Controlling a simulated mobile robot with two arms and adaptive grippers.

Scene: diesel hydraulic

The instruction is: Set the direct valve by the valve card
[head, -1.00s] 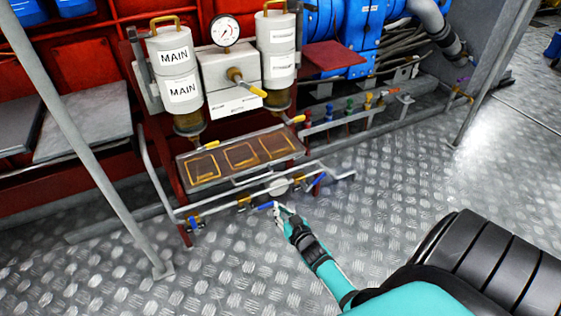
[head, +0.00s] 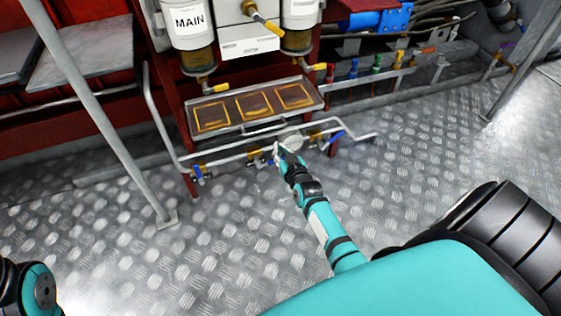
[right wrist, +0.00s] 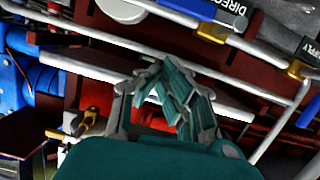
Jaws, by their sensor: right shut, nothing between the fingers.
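In the right wrist view a blue lever (right wrist: 205,8) carries a dark label reading "DIREC…", cut off by the frame edge. It sits by a brass valve body (right wrist: 212,32) and looks roughly in line with its pipe. In the head view my right gripper (head: 283,152) is at the low pipe with the blue-handled valves, partly hiding the middle one. The right wrist view shows its fingers (right wrist: 168,88) shut and empty, apart from the lever. No valve card is readable. Of my left arm only a part shows at bottom left; its gripper is out of view.
A second valve (right wrist: 297,68) has a label reading "SUPPLY". Other blue levers show at the pipe's left (head: 198,172) and right (head: 336,137). A tray with yellow-outlined squares (head: 227,133) sits above, below the "MAIN" filter (head: 190,25). The metal floor (head: 240,230) is clear.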

